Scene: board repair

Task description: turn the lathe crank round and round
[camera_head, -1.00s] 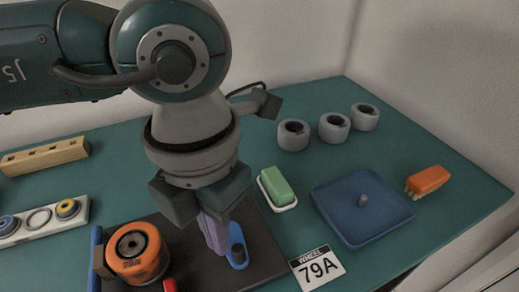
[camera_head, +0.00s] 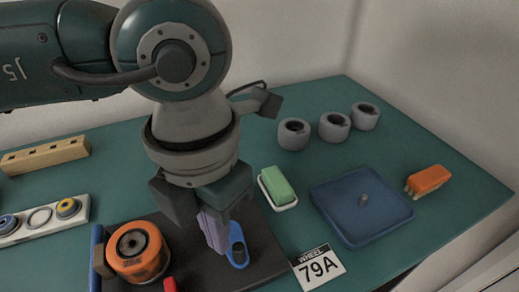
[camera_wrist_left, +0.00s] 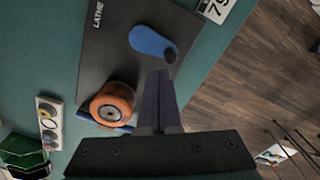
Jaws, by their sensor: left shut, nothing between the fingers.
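The lathe is a dark base plate (camera_head: 262,254), marked LATHE in the left wrist view (camera_wrist_left: 99,55). An orange wheel (camera_head: 154,262) is mounted at its left end; it also shows in the left wrist view (camera_wrist_left: 104,108). The blue crank (camera_head: 239,261) with a dark knob sits on the plate's right part; the crank (camera_wrist_left: 146,38) and its knob (camera_wrist_left: 170,56) show in the left wrist view. My left gripper (camera_head: 219,248) is shut and empty, its lilac fingers pointing down right beside the crank knob. Whether they touch it I cannot tell. My right gripper is not in view.
A blue tray (camera_head: 340,221) with a peg, a green block (camera_head: 276,184) on a white dish, a WHEEL 79A card (camera_head: 318,267) and an orange brush (camera_head: 427,179) lie to the right. Three grey wheels (camera_head: 334,127) stand behind. A wooden block (camera_head: 45,157) and a white ring holder (camera_head: 78,220) are left.

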